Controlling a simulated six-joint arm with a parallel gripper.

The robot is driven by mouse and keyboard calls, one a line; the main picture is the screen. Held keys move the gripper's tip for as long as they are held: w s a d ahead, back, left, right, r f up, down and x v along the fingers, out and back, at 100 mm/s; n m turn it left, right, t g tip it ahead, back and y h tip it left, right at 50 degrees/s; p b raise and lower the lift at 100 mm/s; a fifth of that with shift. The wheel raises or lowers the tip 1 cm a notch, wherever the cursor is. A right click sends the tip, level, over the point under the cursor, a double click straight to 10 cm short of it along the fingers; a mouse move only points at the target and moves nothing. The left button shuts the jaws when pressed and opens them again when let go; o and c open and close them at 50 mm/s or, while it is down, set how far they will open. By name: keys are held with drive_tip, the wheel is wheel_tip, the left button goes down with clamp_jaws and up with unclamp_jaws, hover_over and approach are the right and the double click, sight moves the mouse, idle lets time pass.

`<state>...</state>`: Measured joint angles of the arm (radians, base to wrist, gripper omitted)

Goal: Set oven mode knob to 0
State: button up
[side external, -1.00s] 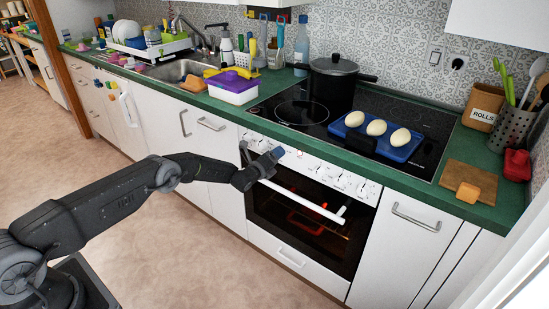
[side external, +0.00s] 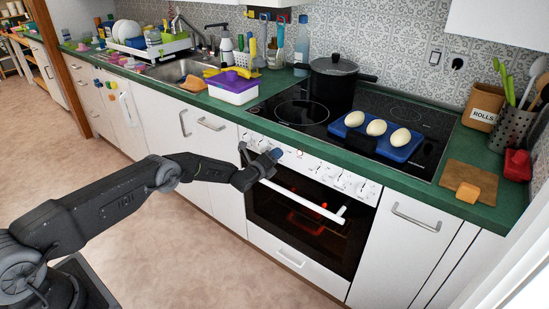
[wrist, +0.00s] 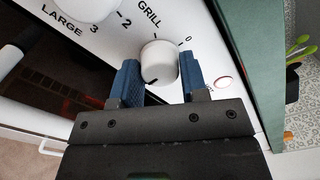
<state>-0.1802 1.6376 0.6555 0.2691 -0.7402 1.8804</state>
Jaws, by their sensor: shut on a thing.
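A white round knob (wrist: 160,62) sits on the white oven control panel, between the two blue fingertips of my gripper (wrist: 161,82). My gripper is shut on this knob. Printed near it in the wrist view are "GRILL" and, to its upper right, "0". A small dark mark shows at the knob's lower edge, on the left; I cannot tell for sure which setting it points to. In the side external view my gripper (side external: 262,162) is at the left end of the control panel (side external: 325,173) and hides the knob.
Another knob (wrist: 90,8) with "LARGE" and numbers near it is to the left. The oven door (side external: 300,220) with its bar handle (side external: 308,203) is below the panel. The green counter edge (side external: 400,180) runs just above. A black pot (side external: 333,82) stands on the hob.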

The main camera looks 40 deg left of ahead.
drive_tip(key=shift+d+n, duration=0.1)
drive_tip(key=shift+n, duration=17.3)
drive_tip(key=o, duration=0.9)
